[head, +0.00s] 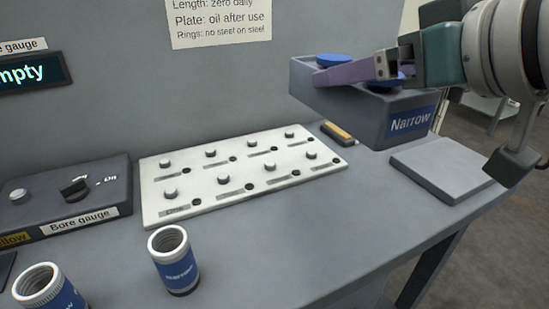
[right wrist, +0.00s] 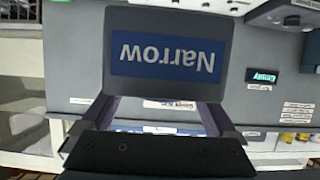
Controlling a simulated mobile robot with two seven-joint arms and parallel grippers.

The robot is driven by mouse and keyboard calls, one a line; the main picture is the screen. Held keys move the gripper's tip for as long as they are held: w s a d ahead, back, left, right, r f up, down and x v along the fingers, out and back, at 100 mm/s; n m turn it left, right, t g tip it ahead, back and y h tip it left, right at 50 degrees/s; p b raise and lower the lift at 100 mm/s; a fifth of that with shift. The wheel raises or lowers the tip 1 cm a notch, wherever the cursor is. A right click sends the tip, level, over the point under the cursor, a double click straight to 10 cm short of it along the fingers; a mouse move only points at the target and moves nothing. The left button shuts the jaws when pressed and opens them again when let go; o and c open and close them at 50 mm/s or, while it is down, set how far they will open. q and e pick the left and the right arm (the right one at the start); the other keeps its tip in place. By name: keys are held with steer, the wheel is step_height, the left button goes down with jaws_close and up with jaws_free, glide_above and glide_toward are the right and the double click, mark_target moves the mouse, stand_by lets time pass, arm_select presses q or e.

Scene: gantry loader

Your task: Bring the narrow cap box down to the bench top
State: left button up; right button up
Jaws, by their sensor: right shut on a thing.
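The narrow cap box (head: 364,118) is a dark grey box with a blue "Narrow" label, at the upper right of the head view. Round blue caps (head: 333,59) show in its top. My right gripper (head: 348,72), with purple fingers, is shut on the box. The box seems to hang above the bench top (head: 290,245); the exact gap cannot be told. In the right wrist view the box (right wrist: 215,92) sits between the two fingers, its label upside down. My left gripper is not in view.
A grey flat pad (head: 440,168) lies at the bench's right end. An orange-and-dark item (head: 338,133) lies left of the box. A white pegged board (head: 240,175), a bore gauge unit (head: 65,195) and two blue-labelled cylinders (head: 173,262) stand leftward. The bench front centre is clear.

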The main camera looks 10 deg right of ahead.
step_height(320, 180, down, 13)
steer(key=b, duration=0.3)
steer(key=shift+f, duration=0.2)
steer(key=shift+f+b, duration=0.9)
steer(key=shift+f, duration=1.2)
steer(key=shift+f, duration=0.15)
steer(key=o, duration=1.3)
steer(key=shift+c, duration=0.2)
